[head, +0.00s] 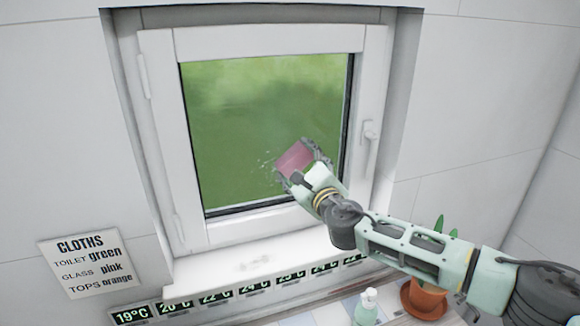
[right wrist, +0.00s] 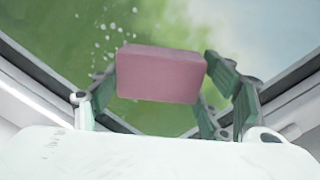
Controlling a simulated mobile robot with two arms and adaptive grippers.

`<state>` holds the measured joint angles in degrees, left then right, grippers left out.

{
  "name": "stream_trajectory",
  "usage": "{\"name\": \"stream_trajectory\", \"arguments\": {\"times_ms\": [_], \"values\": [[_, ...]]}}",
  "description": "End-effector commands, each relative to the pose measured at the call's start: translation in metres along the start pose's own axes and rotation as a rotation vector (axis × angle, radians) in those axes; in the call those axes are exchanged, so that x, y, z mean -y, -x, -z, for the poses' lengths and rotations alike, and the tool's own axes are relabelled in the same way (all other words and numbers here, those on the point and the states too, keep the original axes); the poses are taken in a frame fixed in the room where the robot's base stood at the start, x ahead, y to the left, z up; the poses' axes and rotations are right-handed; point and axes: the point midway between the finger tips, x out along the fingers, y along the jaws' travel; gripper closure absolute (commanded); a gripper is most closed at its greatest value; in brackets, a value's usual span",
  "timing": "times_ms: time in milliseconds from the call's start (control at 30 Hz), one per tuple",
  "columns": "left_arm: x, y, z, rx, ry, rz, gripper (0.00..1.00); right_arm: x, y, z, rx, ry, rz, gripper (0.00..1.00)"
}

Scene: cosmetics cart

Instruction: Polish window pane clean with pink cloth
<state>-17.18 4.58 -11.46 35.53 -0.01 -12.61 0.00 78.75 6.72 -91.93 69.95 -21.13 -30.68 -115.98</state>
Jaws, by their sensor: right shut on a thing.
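The window pane (head: 235,115) is set in a white frame and shows blurred green behind it. My right gripper (head: 305,163) is shut on the pink cloth (head: 293,158), a block-like pad, at the lower right part of the pane. In the right wrist view the pink cloth (right wrist: 160,74) sits between the fingers (right wrist: 160,95), in front of the glass. White specks (right wrist: 115,25) show on the glass beside the cloth, to its left in the head view. I cannot tell whether the cloth touches the glass. My left gripper is not in view.
A window handle (head: 369,132) sticks out on the right of the frame. Below are the white sill (head: 230,268), a row of temperature displays (head: 210,300), a soap bottle (head: 367,306) and a potted plant (head: 425,298). A cloth-colour sign (head: 92,264) hangs at left.

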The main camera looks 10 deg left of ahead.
Motion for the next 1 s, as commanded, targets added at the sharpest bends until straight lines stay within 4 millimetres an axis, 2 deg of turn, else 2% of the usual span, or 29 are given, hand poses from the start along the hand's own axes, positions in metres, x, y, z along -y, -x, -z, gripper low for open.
{"name": "stream_trajectory", "arguments": {"times_ms": [33,333,700,1000], "values": [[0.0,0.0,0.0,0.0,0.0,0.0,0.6,0.006,0.0,0.004,-0.003,0.001,0.004,0.51],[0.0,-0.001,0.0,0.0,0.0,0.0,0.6,0.014,0.0,0.012,-0.002,0.0,0.003,0.51],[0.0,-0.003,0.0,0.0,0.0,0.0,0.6,0.037,-0.001,0.03,-0.001,0.0,0.003,0.51],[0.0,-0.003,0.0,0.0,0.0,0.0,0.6,0.037,0.0,0.03,-0.001,0.0,0.002,0.51]]}}
